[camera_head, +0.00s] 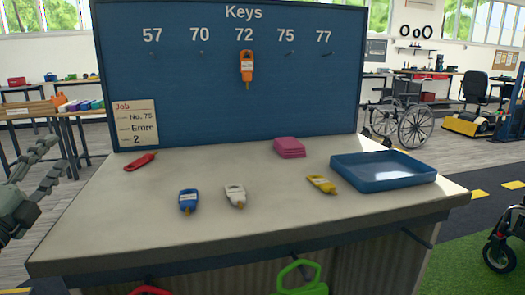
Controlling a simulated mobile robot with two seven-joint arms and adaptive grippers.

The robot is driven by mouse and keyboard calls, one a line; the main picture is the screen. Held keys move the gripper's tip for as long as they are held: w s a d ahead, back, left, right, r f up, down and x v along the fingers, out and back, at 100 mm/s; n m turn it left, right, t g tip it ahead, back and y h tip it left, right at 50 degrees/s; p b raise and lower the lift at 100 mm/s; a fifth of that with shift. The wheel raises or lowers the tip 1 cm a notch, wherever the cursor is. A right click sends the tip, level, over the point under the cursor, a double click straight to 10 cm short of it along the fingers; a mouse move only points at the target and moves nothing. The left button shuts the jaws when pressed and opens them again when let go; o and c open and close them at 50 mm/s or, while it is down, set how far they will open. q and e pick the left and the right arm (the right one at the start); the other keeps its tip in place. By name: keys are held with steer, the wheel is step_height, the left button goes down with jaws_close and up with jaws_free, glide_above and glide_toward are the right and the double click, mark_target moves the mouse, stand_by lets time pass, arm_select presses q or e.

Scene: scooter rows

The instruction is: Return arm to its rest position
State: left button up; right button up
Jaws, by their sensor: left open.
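My left gripper (48,165) shows at the left edge in the head view, open and empty, to the left of the counter (110,232) and clear of the keys. My right gripper is out of view. An orange key (246,66) hangs on the blue key board (200,100) under number 72. The hooks under 57, 70, 75 and 77 look bare. On the counter lie a red key (140,161), a blue key (188,201), a white key (235,195) and a yellow key (321,184). A job card (135,124) on the board reads No. 75, Emre, 2.
A blue tray (385,183) sits empty at the counter's right. A pink stack (289,147) lies near the board's foot. Green (299,277) and red handles show below the front edge. A wheelchair (402,115) stands behind at right. The counter's front left is clear.

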arm_select(q)
steer(key=s+a+f+n+g+y, duration=0.2)
steer(key=a+f+n+g+y, duration=0.25)
steer(key=f, duration=0.75)
steer(key=s+a+f+n+g+y, duration=0.2)
steer(key=a+f+n+g+y, duration=0.25)
steer(key=f, duration=0.75)
steer(key=s+a+f+n+g+h, duration=0.15)
steer(key=s+f+g, duration=0.25)
steer(key=s+f, duration=0.45)
steer(key=s+a+f+n+g, duration=0.1)
steer(key=s+f+n+g, duration=0.25)
steer(key=s+f, duration=0.5)
steer(key=s+d+f+n+h, duration=0.1)
steer(key=d+f, duration=0.3)
steer(key=d, duration=0.4)
steer(key=s+d+f+n+g+h, duration=0.1)
steer(key=s+d+f+n+h, duration=0.1)
steer(key=d+f, duration=0.3)
steer(key=s+d+f+n+g+h, duration=0.1)
steer(key=d+f, duration=0.4)
steer(key=d, duration=0.8)
steer(key=shift+s+f+n+h, duration=0.25)
steer(key=shift+s+n+h, duration=0.1)
steer(key=shift+h, duration=0.5)
steer(key=shift+d, duration=0.1)
